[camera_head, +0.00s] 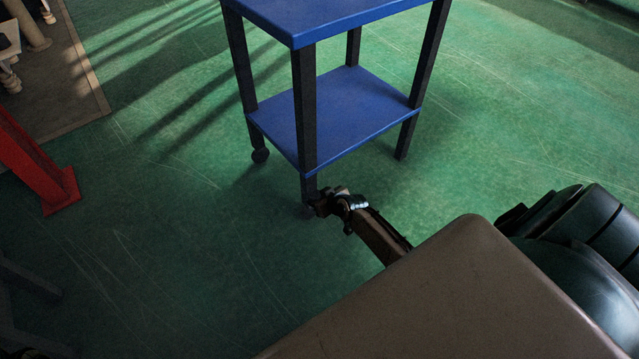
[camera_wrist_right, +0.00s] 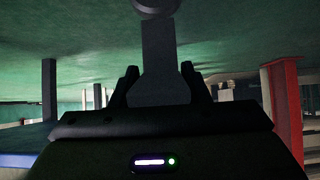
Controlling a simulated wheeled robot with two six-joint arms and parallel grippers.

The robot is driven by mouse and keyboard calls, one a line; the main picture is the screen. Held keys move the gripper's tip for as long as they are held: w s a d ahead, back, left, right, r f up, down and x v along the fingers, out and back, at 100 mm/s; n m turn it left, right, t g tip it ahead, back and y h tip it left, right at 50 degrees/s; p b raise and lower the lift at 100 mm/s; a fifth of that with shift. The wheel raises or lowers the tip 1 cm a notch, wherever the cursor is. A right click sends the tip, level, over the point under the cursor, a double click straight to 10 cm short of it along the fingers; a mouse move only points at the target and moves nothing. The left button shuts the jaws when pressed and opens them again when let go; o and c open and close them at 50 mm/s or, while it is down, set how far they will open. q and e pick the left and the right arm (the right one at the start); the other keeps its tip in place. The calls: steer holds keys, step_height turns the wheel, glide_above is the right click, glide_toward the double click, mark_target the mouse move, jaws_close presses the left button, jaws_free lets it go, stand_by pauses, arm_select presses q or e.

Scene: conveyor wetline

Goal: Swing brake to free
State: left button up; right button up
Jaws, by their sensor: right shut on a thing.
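A blue two-shelf cart (camera_head: 330,120) with black legs stands ahead of me in the head view. My right gripper (camera_head: 322,205) is low by the foot of its nearest leg, beside the dark caster (camera_head: 306,212), which it partly hides. In the right wrist view the gripper (camera_wrist_right: 160,88) has its two black fingers closed on a flat grey bar, the brake lever (camera_wrist_right: 164,60). The lever runs up between the fingers to a round end at the picture's top edge. The lever itself is too small to make out in the head view. My left gripper is not in view.
A red post (camera_head: 40,165) stands on the green floor at the left; it also shows at the right of the wrist view (camera_wrist_right: 285,110). A brown mat (camera_head: 60,90) lies at the upper left. The floor around the cart is clear.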

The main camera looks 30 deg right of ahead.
stand_by(0.6)
steer(key=o, duration=1.4)
